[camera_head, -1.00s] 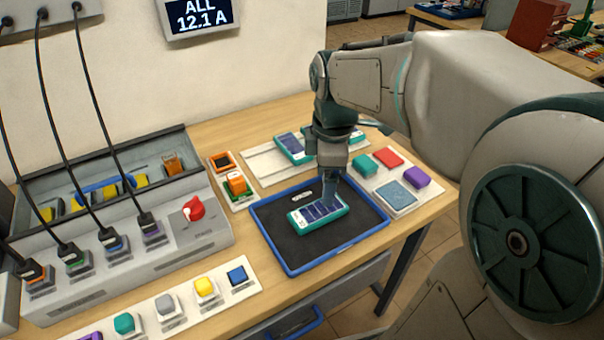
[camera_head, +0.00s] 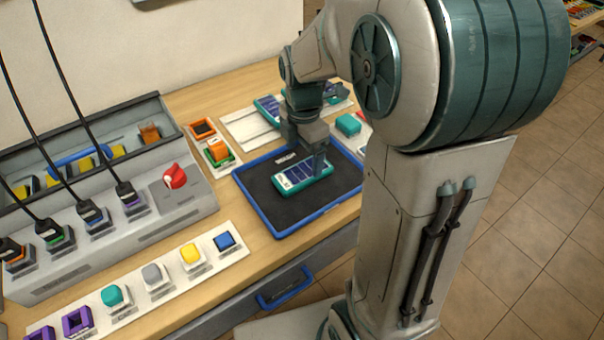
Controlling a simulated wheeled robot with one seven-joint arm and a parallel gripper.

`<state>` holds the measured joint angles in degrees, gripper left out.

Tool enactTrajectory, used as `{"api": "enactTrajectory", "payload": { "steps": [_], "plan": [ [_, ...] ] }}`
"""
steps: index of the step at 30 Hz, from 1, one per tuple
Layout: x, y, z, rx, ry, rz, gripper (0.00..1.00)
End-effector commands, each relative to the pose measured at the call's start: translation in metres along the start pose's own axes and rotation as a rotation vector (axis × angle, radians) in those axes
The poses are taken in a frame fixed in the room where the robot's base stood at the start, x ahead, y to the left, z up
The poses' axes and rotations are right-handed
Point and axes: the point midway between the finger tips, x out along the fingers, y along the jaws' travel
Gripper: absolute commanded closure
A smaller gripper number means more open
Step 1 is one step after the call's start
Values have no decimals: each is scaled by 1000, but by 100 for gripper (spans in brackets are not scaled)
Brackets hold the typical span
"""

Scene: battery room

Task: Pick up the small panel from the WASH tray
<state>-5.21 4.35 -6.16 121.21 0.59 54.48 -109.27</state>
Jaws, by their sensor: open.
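The small panel (camera_head: 293,181), with a teal frame and dark blue cells, lies flat in the black tray with a blue rim (camera_head: 282,232). A small white label on the tray is too small to read.
Behind the tray, a white board (camera_head: 245,127) carries more teal-framed panels (camera_head: 268,108). To the left are an orange block on a small stand (camera_head: 217,150) and a grey cabled unit with a red knob (camera_head: 174,177). A strip of coloured blocks (camera_head: 215,255) lies in front.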

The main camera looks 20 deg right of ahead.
Motion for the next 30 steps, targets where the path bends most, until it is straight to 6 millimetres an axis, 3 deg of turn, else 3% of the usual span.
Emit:
{"api": "enactTrajectory", "payload": {
  "steps": [12, 20, 26, 30],
  "plan": [
    [50, 0, 3, -1, 0, -2, 16],
    [53, 0, 3, 0, 0, 0, 16],
    [53, 0, 3, 0, 0, 0, 66],
    [53, 0, 3, 0, 0, 1, 69]
  ]
}}
